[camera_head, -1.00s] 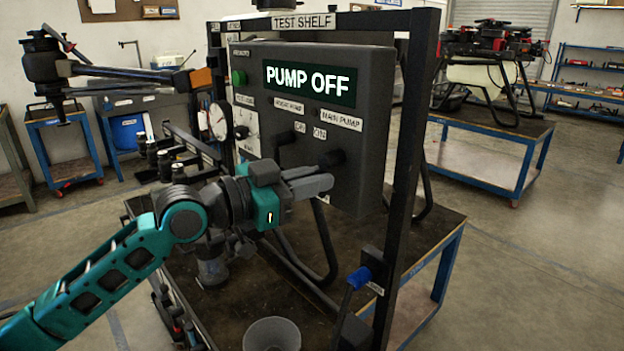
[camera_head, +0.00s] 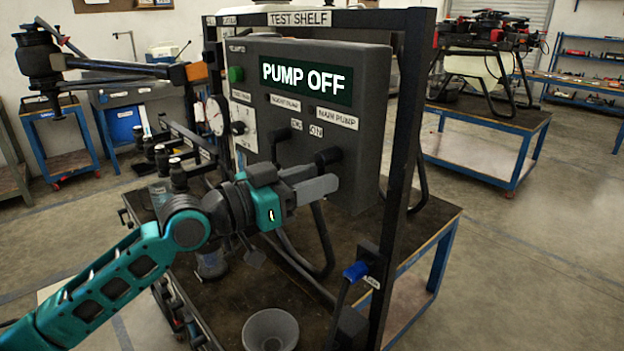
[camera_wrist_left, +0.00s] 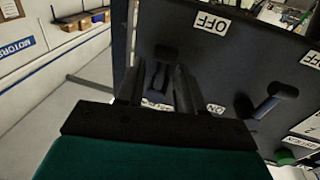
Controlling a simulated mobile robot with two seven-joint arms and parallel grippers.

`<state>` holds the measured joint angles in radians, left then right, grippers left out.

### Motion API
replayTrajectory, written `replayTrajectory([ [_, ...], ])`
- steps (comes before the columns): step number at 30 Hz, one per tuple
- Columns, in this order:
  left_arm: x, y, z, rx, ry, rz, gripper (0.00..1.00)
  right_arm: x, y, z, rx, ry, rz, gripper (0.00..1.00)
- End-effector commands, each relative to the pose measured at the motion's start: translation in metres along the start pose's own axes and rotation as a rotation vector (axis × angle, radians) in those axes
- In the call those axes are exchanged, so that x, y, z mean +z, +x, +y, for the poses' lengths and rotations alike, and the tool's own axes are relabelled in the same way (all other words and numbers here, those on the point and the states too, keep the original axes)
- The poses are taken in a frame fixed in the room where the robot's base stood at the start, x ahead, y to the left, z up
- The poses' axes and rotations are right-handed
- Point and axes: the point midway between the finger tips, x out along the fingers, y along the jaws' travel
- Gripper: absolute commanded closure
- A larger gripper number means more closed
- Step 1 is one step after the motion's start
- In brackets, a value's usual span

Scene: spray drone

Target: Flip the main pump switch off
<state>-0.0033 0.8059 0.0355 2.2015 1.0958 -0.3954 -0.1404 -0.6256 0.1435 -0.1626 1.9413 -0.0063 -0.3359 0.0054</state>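The dark pump panel (camera_head: 365,150) has a display (camera_head: 306,82) that reads PUMP OFF. The main pump switch (camera_head: 328,157) is a black lever under the MAIN PUMP label (camera_head: 337,119). My left gripper (camera_head: 318,187) is just below that lever in the head view. In the left wrist view, its fingers (camera_wrist_left: 157,85) are open and apart, with the main pump switch (camera_wrist_left: 165,53) ahead, near and partly between the tips. I cannot tell whether they touch it. My right gripper is not in view.
A second black lever (camera_head: 281,138) sits left of the main pump switch; it also shows in the wrist view (camera_wrist_left: 272,100). The black shelf frame (camera_head: 403,165) stands right of the panel. A grey bowl (camera_head: 270,331) and a blue-handled valve (camera_head: 356,271) are lower down.

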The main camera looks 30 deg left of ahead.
Motion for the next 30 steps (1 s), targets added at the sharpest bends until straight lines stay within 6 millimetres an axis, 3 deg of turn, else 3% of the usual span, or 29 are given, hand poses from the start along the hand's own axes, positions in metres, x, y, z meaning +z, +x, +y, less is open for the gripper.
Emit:
replayTrajectory([
  [8, 0.002, -0.009, -0.001, -0.002, 0.002, -0.003, 0.63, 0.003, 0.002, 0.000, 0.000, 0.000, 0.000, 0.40],
  [30, 0.005, -0.083, 0.000, -0.002, -0.002, -0.001, 0.63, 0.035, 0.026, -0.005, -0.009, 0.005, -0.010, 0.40],
])
